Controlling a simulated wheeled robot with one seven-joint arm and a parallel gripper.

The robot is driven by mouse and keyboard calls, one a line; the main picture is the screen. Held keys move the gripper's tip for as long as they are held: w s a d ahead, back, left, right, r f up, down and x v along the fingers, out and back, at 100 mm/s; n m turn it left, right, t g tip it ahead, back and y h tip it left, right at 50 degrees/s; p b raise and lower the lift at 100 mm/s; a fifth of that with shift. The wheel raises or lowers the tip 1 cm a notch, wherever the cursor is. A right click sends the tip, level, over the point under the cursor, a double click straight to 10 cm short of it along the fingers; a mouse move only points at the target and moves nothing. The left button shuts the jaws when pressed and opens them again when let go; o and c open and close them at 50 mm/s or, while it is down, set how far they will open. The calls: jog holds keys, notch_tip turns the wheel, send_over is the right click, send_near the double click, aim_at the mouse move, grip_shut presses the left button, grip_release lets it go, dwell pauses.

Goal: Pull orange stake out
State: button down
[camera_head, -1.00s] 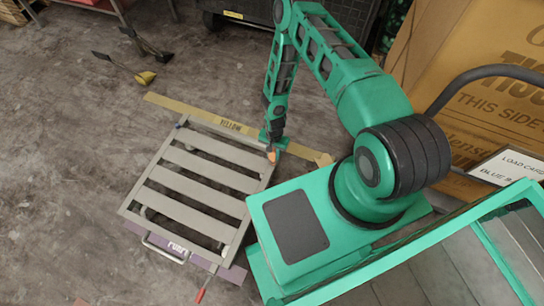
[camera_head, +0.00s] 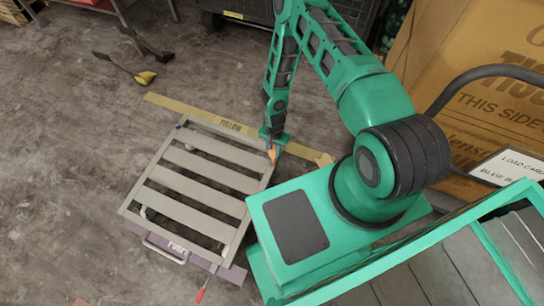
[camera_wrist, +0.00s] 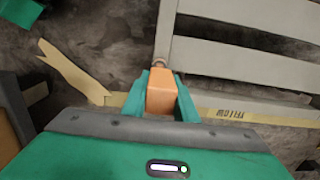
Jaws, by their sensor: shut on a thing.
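The orange stake (camera_head: 272,155) stands at the far right corner of a grey slatted frame (camera_head: 200,185) on the floor. In the wrist view the orange stake (camera_wrist: 161,92) is an orange block between the two green fingers. My gripper (camera_head: 273,145) is above that corner, and in the wrist view my gripper (camera_wrist: 161,95) is shut on the stake. A small metal part shows just beyond the stake's far end, at the frame's corner. I cannot tell how deep the stake sits. A red-handled piece (camera_head: 201,295) is at the frame's near right corner.
A yellow strip (camera_head: 205,118) lies along the frame's far side, a purple strip (camera_head: 235,272) along its near side. A yellow-and-black tool (camera_head: 145,77) lies at far left. Cardboard boxes (camera_head: 480,60) stand at right. The floor at left is clear.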

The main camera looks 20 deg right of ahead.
jog(key=shift+r, duration=1.55)
